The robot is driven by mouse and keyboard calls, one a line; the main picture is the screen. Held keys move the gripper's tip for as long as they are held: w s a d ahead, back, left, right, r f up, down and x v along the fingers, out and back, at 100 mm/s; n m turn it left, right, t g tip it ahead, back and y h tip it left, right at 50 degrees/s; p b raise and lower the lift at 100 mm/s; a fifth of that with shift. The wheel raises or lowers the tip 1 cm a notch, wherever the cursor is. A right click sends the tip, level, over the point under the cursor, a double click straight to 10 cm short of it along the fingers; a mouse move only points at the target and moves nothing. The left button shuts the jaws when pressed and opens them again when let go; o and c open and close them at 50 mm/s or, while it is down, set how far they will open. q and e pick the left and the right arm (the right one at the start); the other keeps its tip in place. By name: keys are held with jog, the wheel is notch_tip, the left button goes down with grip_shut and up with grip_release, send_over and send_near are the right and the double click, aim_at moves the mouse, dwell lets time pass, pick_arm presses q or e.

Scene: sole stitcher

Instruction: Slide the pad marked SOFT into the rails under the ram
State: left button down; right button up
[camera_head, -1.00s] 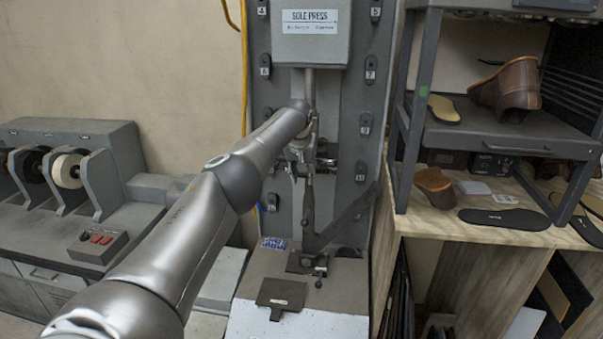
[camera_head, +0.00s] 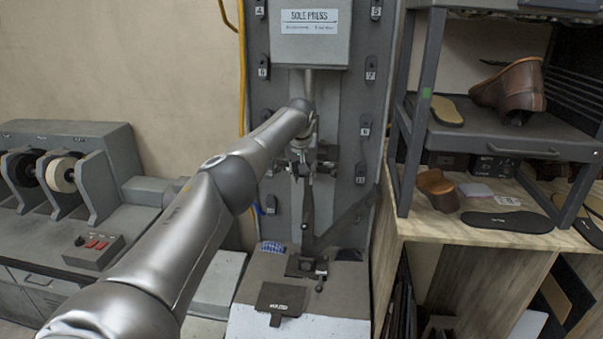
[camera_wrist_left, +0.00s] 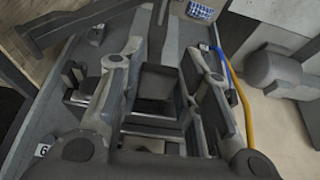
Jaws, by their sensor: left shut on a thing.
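My left gripper (camera_head: 303,165) is in front of the sole press, below the ram (camera_head: 309,84). In the left wrist view its two fingers (camera_wrist_left: 161,65) are shut on a dark grey flat pad (camera_wrist_left: 157,82). No marking on this pad shows, so I cannot read SOFT on it. Dark brackets (camera_head: 328,158) that look like the rails are beside the gripper and partly hidden by it. In the wrist view, metal cross bars (camera_wrist_left: 150,122) lie beyond the fingers. Whether the pad touches the rails cannot be told. My right gripper is not in view.
Another dark pad (camera_head: 280,298) with a small, hard-to-read label lies on the press's front ledge. A lever linkage (camera_head: 308,215) stands below my gripper. A shoe rack (camera_head: 420,150) is at the right, a grinder bench (camera_head: 75,180) at the left. A yellow hose (camera_wrist_left: 242,110) runs near the gripper.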

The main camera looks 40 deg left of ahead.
pick_arm(q)
jog(key=shift+w+r, duration=0.1)
jog(key=shift+w, duration=0.05)
jog(key=c, duration=1)
grip_release()
jog(key=shift+d+r, duration=0.1)
jog(key=shift+o, duration=0.2)
jog(key=shift+s+f, duration=0.2)
jog(key=v, duration=1.2)
